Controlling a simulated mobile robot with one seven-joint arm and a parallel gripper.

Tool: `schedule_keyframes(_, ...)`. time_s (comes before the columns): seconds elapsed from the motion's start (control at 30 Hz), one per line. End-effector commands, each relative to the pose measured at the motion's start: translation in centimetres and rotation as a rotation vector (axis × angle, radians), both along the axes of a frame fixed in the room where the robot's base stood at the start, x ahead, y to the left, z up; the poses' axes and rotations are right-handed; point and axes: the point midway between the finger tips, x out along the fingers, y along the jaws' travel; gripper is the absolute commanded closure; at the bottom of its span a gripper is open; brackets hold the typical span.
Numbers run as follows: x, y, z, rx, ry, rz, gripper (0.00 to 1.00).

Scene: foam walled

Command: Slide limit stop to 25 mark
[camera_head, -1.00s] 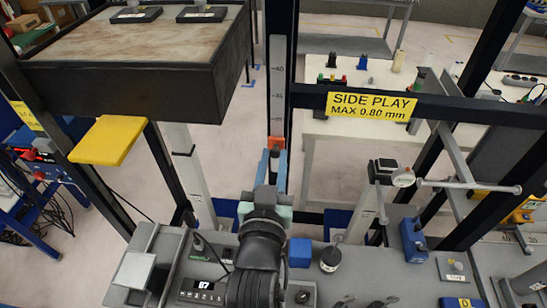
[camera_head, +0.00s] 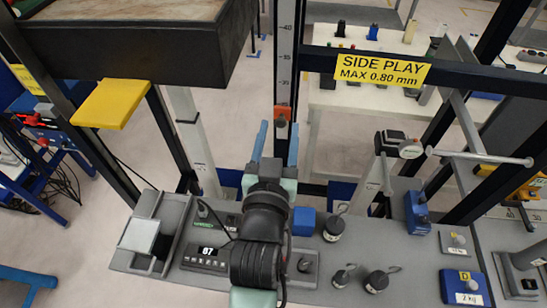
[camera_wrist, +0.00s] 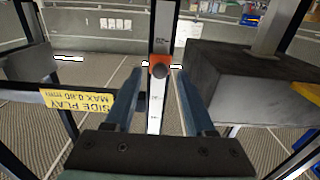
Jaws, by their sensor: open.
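The limit stop is a small orange slider (camera_head: 282,112) with a dark round knob, on a pale vertical scale (camera_head: 285,55) with printed marks. A 40 reads near the top in the head view; the mark at the stop is too small to read. My gripper (camera_head: 278,127) is open and empty, its two blue fingers apart just below the stop in the head view. In the wrist view, the stop (camera_wrist: 159,68) shows between the tips of my open gripper (camera_wrist: 158,74), with a gap on each side; neither finger clearly touches it.
A dark crossbar with a yellow SIDE PLAY sign (camera_head: 382,69) runs right of the scale. A dark box-shaped table (camera_head: 140,52) with a yellow tab (camera_head: 111,103) stands left. A grey bench (camera_head: 330,262) with a display unit (camera_head: 208,255) and weights lies below.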

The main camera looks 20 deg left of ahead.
Motion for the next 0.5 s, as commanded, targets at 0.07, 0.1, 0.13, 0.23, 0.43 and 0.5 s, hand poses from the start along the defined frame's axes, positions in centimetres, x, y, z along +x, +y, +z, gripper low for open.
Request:
schedule_keyframes(0.07,-1.1,-0.3,-0.3,-0.001,0.002,0.0,0.45)
schedule_keyframes(0.1,-1.8,-0.5,-0.4,-0.001,0.002,0.0,0.45)
schedule_keyframes(0.13,-2.3,-0.7,-0.4,-0.001,0.002,0.0,0.45)
schedule_keyframes(0.23,-4.3,-1.2,-0.4,0.0,0.001,0.0,0.45)
schedule_keyframes(0.43,-8.0,-2.4,-0.4,-0.001,0.003,-0.001,0.45)
schedule_keyframes(0.5,-9.1,-2.6,-0.4,-0.001,0.003,-0.001,0.45)
